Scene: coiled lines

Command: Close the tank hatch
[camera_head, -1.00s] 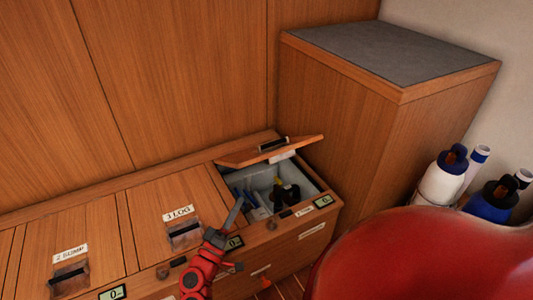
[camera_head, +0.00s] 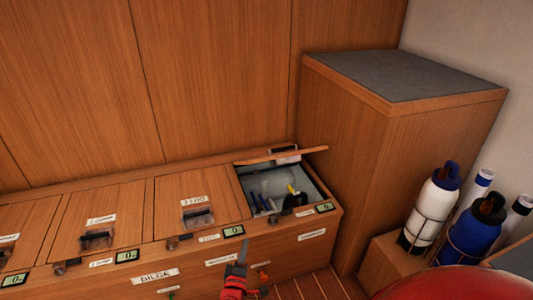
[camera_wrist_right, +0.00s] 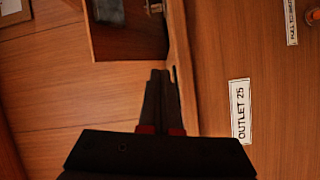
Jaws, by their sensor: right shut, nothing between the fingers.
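The open hatch lid (camera_head: 283,154) is a wooden panel with a dark handle, tilted up at the back of the rightmost compartment (camera_head: 310,190) of the bench. Inside this light-walled compartment lie blue, black and yellow items. The label by it is too small to read. My right gripper (camera_head: 243,242) is low in front of the bench, left of the open compartment and apart from the lid. In the right wrist view its two dark fingers (camera_wrist_right: 158,74) are together, with nothing between them, beside a panel with an "OUTLET 25" label (camera_wrist_right: 240,110). My left gripper is not in view.
Several closed hatches with handles, such as this one (camera_head: 197,205), run left along the bench. Small displays (camera_head: 233,231) sit on its front edge. A tall wooden cabinet (camera_head: 340,150) stands right of the opening. White and blue bottles (camera_head: 433,207) stand farther right.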

